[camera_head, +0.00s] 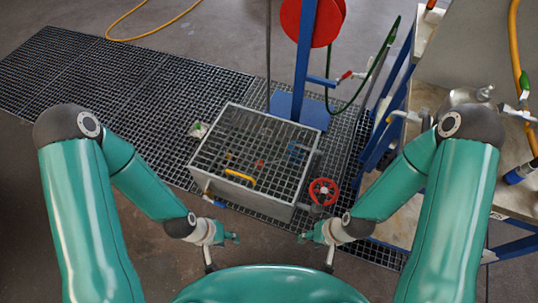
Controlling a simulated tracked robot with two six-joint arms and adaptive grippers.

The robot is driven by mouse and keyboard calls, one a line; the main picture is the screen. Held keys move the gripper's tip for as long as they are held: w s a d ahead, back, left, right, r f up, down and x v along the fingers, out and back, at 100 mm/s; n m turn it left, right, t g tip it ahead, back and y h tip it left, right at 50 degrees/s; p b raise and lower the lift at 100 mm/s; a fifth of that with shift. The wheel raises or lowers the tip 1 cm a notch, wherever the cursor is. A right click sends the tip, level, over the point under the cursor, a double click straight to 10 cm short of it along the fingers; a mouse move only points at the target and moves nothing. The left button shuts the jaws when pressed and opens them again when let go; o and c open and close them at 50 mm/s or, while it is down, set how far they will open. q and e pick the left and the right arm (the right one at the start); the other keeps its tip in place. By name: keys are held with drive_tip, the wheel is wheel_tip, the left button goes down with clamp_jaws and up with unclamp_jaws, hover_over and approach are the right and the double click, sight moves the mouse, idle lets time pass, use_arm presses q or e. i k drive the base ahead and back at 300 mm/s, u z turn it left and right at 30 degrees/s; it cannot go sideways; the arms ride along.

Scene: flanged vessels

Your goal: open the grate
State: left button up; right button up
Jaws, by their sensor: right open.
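A metal grate (262,140) lies flat over the top of a grey box (262,198) in the middle of the head view. A yellow handle (240,178) sits near its front edge. The grate is down on the box, and small coloured items show through its bars. My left gripper (232,238) is in front of the box, apart from the handle; its finger gap is too small to make out. My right gripper (306,238) is open and empty, near the box's front right corner, apart from the grate.
A red valve wheel (323,191) stands right of the box. A blue post with a red reel (312,20) rises behind it. A blue-framed bench (420,95) stands on the right. Floor grating (90,75) stretches to the back left.

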sight(189, 166)
drive_tip(key=k, duration=0.6)
drive_tip(key=u, duration=0.2)
drive_tip(key=i, duration=0.85)
drive_tip(key=u, duration=0.25)
drive_tip(key=k, duration=1.05)
drive_tip(key=u, duration=0.95)
drive_tip(key=i, duration=1.1)
drive_tip(key=z, duration=0.75)
drive_tip(key=i, duration=0.8)
drive_tip(key=z, duration=0.8)
